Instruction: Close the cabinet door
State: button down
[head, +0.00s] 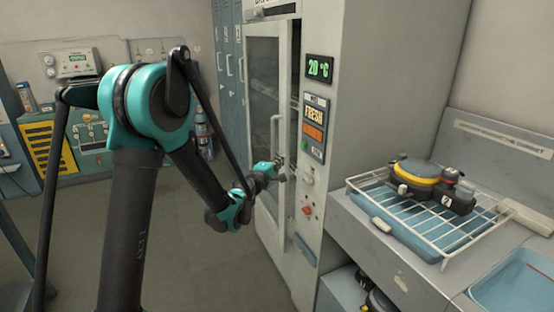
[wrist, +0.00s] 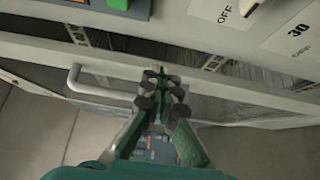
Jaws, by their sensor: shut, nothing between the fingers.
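The tall grey cabinet (head: 368,70) stands in the middle of the head view. Its glass-panelled door (head: 262,90) is slightly ajar, with a dark gap between the door edge and the front panel. The vertical door handle (head: 274,138) also shows in the wrist view (wrist: 90,88), left of my fingers. My gripper (head: 281,172) is shut and empty, at the door's front by the lower part of the handle. In the wrist view the fingertips of my gripper (wrist: 162,82) overlap the door edge, with racks visible behind. I cannot tell whether they touch the door.
A counter at the right holds a wire rack (head: 445,238) with a yellow-and-black breathing device (head: 432,176) and a blue tray (head: 515,285). Blue lockers (head: 228,60) stand behind the cabinet. A test bench (head: 90,130) is at the back left. The floor before the door is clear.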

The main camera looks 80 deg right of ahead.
jog(key=s+a, duration=0.3)
jog(key=s, duration=0.1)
jog(key=w+a+f+m+g, duration=0.1)
jog(key=w, duration=0.9)
jog(key=w+a+f+m+g, duration=0.1)
jog(key=w+a+f, duration=0.1)
jog(key=w, duration=0.7)
jog(key=s+a+x, duration=0.1)
jog(key=s+x, duration=0.2)
jog(key=x, duration=0.9)
jog(key=shift+d+y, duration=0.35)
jog(key=shift+y, duration=0.05)
